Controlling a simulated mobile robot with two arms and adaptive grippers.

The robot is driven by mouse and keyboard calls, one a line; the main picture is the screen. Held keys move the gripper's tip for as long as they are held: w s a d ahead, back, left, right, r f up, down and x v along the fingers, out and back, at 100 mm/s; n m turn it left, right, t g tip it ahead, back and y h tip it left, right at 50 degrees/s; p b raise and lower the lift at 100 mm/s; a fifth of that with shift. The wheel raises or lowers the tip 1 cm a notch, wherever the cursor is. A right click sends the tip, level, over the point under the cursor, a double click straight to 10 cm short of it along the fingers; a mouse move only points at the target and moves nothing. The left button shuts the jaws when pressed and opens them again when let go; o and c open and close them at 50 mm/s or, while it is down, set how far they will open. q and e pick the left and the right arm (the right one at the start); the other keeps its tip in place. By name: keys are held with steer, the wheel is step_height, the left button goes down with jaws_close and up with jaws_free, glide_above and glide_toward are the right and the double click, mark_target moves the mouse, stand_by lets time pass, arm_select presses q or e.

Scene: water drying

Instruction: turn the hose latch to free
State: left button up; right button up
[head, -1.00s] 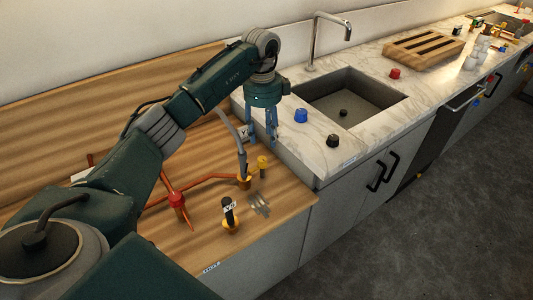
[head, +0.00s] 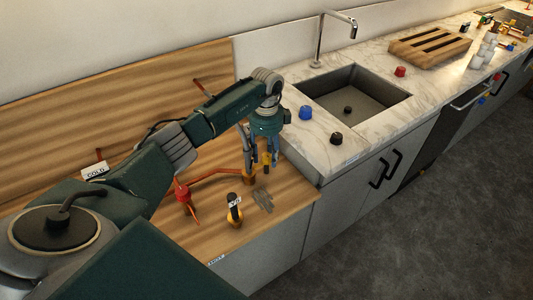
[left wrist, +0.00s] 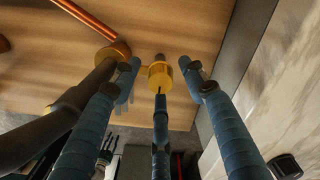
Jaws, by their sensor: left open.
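The yellow hose latch (left wrist: 160,77) shows in the left wrist view as a round knob between my left gripper's blue fingers. In the head view it is mostly hidden by the fingers. Beside it is the copper-coloured hose fitting (left wrist: 114,54), also in the head view (head: 249,178), with the dark hose (left wrist: 75,108) running to it. My left gripper (head: 264,159) points down over the latch, its fingers open around the knob (left wrist: 162,86); I cannot tell whether any finger touches it. My right gripper is not in view.
A copper pipe (head: 215,176) with a red valve (head: 183,192) crosses the wooden counter (head: 205,238). A black-topped yellow fitting (head: 234,207) stands near the front edge. The sink (head: 350,98) and a blue knob (head: 306,112) are to the right on marble.

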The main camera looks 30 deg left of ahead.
arm_select(q)
jaws_close()
steer(key=m+b, duration=0.1)
steer(key=m, duration=0.2)
steer(key=shift+m, duration=0.3)
steer(key=m+b, duration=0.2)
steer(key=m, duration=0.3)
steer(key=shift+w, duration=0.1)
steer(key=m+b, duration=0.1)
steer(key=m, duration=0.4)
steer(key=shift+r+m+b, duration=0.15)
steer(key=shift+m+b, duration=0.65)
steer(key=shift+m, duration=1.3)
